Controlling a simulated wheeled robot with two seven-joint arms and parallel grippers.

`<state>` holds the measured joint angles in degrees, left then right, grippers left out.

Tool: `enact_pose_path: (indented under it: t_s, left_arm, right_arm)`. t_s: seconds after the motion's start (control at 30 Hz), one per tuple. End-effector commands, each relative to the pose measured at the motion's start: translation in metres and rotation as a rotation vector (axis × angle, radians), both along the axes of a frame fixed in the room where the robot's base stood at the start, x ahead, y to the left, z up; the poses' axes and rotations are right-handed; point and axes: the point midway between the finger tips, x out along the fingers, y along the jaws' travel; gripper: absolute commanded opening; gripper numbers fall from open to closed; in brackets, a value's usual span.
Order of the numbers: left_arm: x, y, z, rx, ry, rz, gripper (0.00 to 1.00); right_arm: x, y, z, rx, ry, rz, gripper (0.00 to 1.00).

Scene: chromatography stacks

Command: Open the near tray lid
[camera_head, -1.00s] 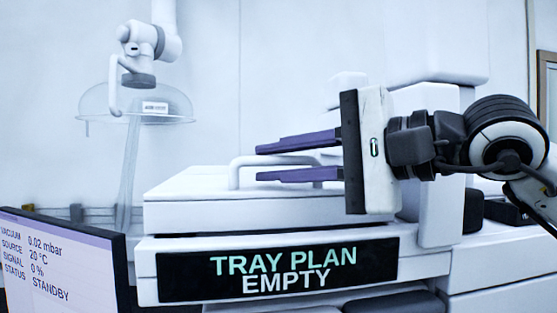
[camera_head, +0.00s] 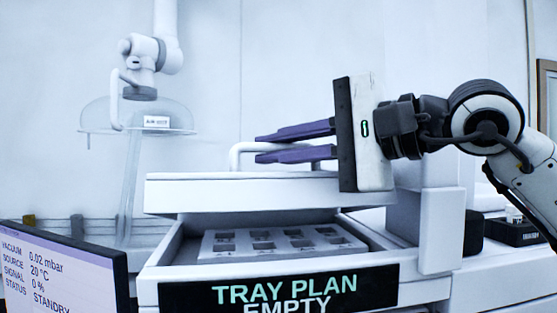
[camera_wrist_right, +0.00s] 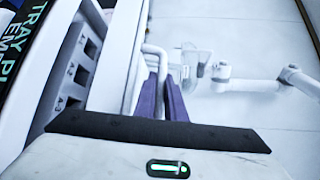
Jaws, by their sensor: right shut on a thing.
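The near tray lid (camera_head: 240,192) is a white slab with a white bar handle (camera_head: 236,155). It is raised above the open white tray (camera_head: 165,247), with a clear gap between them. My right gripper (camera_head: 297,142) comes in from the right, its purple fingers shut on the lid handle. In the right wrist view my purple fingers (camera_wrist_right: 163,100) close around the white handle (camera_wrist_right: 155,58). Inside the tray lies a pale rack (camera_head: 280,244) with several square wells that look empty. My left gripper is not in view.
A sign reading TRAY PLAN EMPTY (camera_head: 285,286) is on the tray front. A monitor (camera_head: 60,265) stands at lower left. A clear dome (camera_head: 95,117) with a white robot-like arm (camera_head: 150,55) is behind at left. Dark boxes (camera_head: 514,232) sit at right.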

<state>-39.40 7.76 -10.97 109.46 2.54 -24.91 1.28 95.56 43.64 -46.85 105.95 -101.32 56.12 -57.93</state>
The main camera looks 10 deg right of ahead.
Motion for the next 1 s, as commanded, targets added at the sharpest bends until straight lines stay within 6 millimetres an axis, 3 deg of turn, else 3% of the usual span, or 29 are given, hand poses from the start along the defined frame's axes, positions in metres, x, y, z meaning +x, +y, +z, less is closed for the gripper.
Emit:
enact_pose_path:
  t_s: [0.03,0.33,1.0]
  left_arm:
    - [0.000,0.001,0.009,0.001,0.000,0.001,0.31]
    - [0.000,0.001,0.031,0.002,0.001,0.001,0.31]
    - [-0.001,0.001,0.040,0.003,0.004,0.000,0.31]
  right_arm:
    - [0.004,0.000,0.012,0.002,-0.002,0.000,0.00]
    - [0.025,0.000,0.040,0.002,0.019,0.000,0.00]
    - [0.038,0.000,0.046,0.000,0.123,0.000,0.00]
